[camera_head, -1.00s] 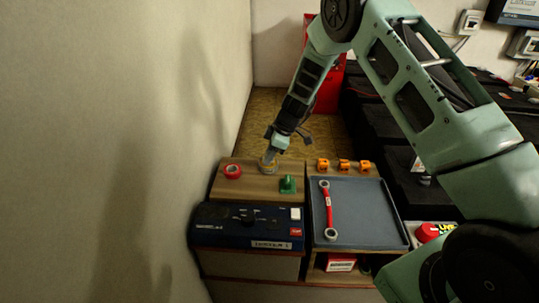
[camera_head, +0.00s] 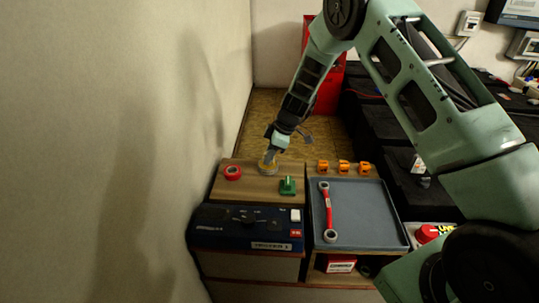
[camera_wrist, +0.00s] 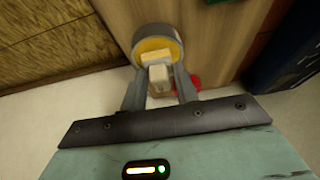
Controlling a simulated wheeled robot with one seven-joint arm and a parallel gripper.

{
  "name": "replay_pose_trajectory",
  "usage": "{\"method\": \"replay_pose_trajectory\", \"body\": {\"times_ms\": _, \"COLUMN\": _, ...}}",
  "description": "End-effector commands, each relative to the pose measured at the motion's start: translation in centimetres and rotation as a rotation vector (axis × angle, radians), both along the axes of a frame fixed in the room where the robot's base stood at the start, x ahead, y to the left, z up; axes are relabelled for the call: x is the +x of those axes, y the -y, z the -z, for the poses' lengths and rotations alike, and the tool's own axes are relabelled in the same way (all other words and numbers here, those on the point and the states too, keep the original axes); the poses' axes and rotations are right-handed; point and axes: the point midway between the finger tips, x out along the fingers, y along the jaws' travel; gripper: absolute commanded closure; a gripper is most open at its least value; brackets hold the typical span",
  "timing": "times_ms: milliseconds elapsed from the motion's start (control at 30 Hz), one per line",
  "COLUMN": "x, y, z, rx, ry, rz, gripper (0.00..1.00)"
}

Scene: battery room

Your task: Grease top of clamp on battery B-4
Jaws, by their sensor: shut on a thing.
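My gripper (camera_wrist: 159,95) points down over the left wooden bench top and is shut on a small brush. The brush's pale block (camera_wrist: 158,75) shows between the fingers in the wrist view. Its yellowish tip is over or in a round grey tin (camera_wrist: 139,35) with yellow grease inside. Whether the tip touches the grease I cannot tell. In the head view the tin (camera_head: 268,168) stands at the back of the bench top, under my gripper (camera_head: 270,156). Black batteries (camera_head: 385,122) stand at the right, partly behind my arm. I cannot make out B-4 or its clamp.
A red tape roll (camera_head: 232,172) and a green object (camera_head: 288,186) lie near the tin. A blue-grey tray (camera_head: 355,215) holds a red wrench (camera_head: 327,208). Several orange clips (camera_head: 344,167) sit behind it. A dark blue device (camera_head: 235,226) is in front; the wall is close at left.

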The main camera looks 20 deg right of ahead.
Motion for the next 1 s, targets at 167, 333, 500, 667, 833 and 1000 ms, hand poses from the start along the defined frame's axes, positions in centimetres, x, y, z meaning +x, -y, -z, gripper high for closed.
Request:
{"method": "replay_pose_trajectory", "body": {"times_ms": 167, "x": 0.1, "y": 0.0, "z": -1.7, "rx": 0.001, "ry": 0.002, "rz": -0.001, "gripper": 0.88}}
{"method": "replay_pose_trajectory", "body": {"times_ms": 333, "x": 0.1, "y": 0.0, "z": -3.1, "rx": 0.001, "ry": 0.003, "rz": -0.001, "gripper": 0.88}}
{"method": "replay_pose_trajectory", "body": {"times_ms": 500, "x": 0.1, "y": 0.0, "z": -4.4, "rx": 0.0, "ry": 0.003, "rz": -0.001, "gripper": 0.88}}
{"method": "replay_pose_trajectory", "body": {"times_ms": 667, "x": 0.1, "y": 0.0, "z": -5.5, "rx": 0.001, "ry": 0.003, "rz": -0.001, "gripper": 0.88}}
{"method": "replay_pose_trajectory", "body": {"times_ms": 833, "x": 0.0, "y": 0.0, "z": -6.1, "rx": 0.0, "ry": 0.002, "rz": -0.001, "gripper": 0.88}}
{"method": "replay_pose_trajectory", "body": {"times_ms": 1000, "x": 0.0, "y": 0.0, "z": -6.1, "rx": 0.0, "ry": 0.002, "rz": -0.001, "gripper": 0.88}}
